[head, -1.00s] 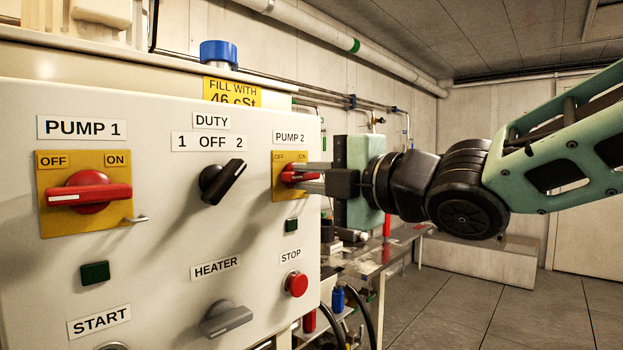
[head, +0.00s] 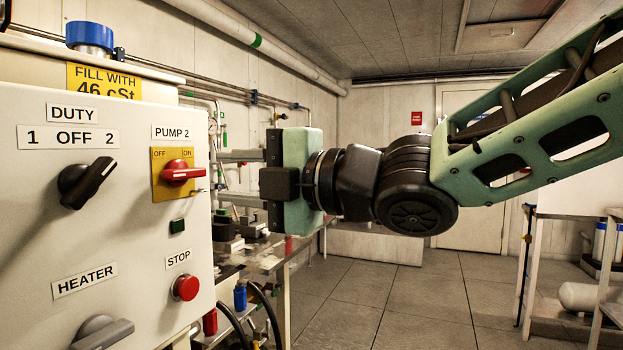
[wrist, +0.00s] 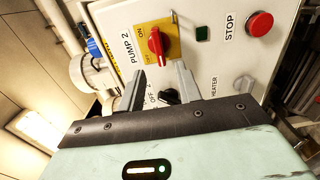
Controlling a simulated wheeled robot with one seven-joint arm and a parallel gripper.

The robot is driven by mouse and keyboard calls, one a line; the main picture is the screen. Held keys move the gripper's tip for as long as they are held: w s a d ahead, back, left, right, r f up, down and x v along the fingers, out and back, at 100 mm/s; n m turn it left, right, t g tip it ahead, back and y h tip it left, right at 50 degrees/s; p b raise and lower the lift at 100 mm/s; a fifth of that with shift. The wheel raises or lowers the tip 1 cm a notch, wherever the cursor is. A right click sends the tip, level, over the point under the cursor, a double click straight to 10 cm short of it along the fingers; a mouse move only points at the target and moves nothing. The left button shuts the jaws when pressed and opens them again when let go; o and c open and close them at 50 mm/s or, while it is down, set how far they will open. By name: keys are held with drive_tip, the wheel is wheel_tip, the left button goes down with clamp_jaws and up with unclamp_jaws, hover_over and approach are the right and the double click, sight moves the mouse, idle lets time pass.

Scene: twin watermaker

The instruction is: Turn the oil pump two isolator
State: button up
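The pump two isolator (head: 182,173) is a red rotary handle on a yellow plate (head: 163,191) marked OFF on the left and ON on the right, under the PUMP 2 label. Its handle lies about level across the plate; I cannot tell which end is the pointer. My gripper (head: 238,178) is just right of it in the head view, fingers apart and empty, clear of the handle. In the wrist view the red handle (wrist: 155,43) shows beyond the two open fingertips (wrist: 160,76), with nothing between them.
The panel also carries a black DUTY switch (head: 85,183), a small green lamp (head: 177,226), a red STOP button (head: 186,287) and a grey HEATER switch (head: 102,332). A cluttered bench (head: 262,258) stands behind. The floor (head: 400,290) to the right is open.

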drive_tip(key=v, duration=1)
drive_tip(key=shift+p, duration=0.35)
drive_tip(key=shift+s+d+f, duration=0.1)
drive_tip(key=w+d+f+m+t+h, duration=0.1)
drive_tip(key=d+f+m+h, duration=0.2)
drive_tip(key=f+m+h, duration=0.35)
drive_tip(key=w+d+f+m+t+h, duration=0.1)
drive_tip(key=d+f+m+h, duration=0.25)
drive_tip(key=f+m, duration=0.6)
drive_tip(key=s+d+f+m+g+h, duration=0.3)
drive_tip(key=s+d+f+m+g, duration=0.15)
drive_tip(key=s+f, duration=0.35)
drive_tip(key=s+d+f+m+g+h, duration=0.3)
drive_tip(key=s+f+m+g, duration=0.15)
drive_tip(key=s, duration=0.45)
wheel_tip(320, 180, up, 19)
drive_tip(key=n+p, duration=0.1)
drive_tip(key=p, duration=1.9)
drive_tip(key=shift+d+p, duration=0.15)
drive_tip(key=shift+p, duration=0.2)
